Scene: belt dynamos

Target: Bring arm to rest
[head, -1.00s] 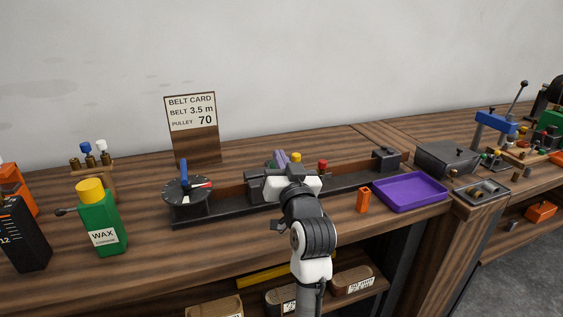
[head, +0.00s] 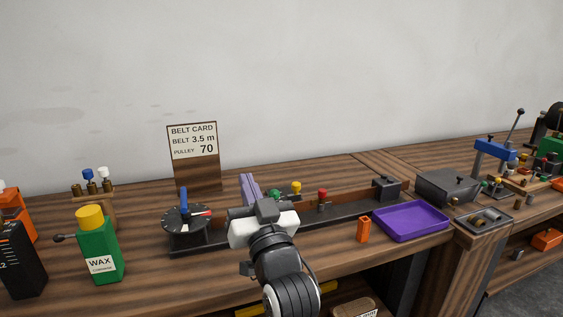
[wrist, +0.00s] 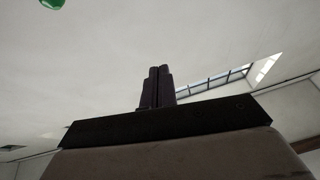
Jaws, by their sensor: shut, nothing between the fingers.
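My gripper (head: 247,178) is in front of the dark belt rig (head: 345,205) in the head view. Its two purple-grey fingers are together, empty, and point upward. The white hand and my arm below it hide part of the rig's middle. In the wrist view the closed fingers (wrist: 158,84) stand against the pale ceiling, with nothing between them.
The rig has a dial (head: 187,222) at its left end. A green wax bottle (head: 100,245) stands at left. An orange block (head: 363,229) and a purple tray (head: 410,222) are at right. The belt card (head: 193,142) stands behind.

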